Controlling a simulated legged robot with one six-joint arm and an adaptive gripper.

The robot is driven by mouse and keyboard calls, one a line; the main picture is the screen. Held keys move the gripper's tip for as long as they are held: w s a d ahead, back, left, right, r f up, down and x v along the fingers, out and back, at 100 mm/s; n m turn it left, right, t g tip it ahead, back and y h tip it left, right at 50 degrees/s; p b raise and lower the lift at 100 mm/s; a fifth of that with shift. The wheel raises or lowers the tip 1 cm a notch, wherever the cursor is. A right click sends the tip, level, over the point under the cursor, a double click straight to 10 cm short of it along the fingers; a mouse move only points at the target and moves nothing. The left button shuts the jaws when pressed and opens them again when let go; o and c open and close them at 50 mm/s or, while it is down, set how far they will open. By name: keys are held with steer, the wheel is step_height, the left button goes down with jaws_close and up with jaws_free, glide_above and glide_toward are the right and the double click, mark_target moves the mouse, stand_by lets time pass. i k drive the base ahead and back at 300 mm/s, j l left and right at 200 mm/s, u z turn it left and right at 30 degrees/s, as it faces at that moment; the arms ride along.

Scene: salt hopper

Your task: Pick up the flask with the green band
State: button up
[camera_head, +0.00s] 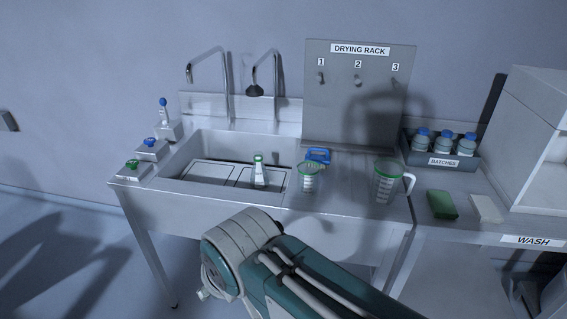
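A small clear flask (259,173) with a green band near its neck stands upright in the sink basin (209,146), on the grey panels at its bottom. It is near the basin's right front part. Nothing is touching it. My arm shows large in the foreground, in front of the sink. My gripper's fingers do not show, so I cannot see whether it holds anything.
A green-rimmed beaker (309,180) and a green-rimmed jug (386,186) stand on the drainboard right of the sink, with a blue object (318,155) behind. Two taps rise behind the basin. A batch rack (443,161) holds blue-capped bottles. A green sponge (442,205) lies right.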

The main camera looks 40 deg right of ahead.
mark_target(260, 178)
steer(key=i+l+z, duration=0.15)
steer(key=i+z, duration=0.25)
steer(key=i+l+z, duration=0.1)
steer(key=i+z, duration=0.55)
steer(key=z, duration=0.15)
steer(key=i, duration=0.15)
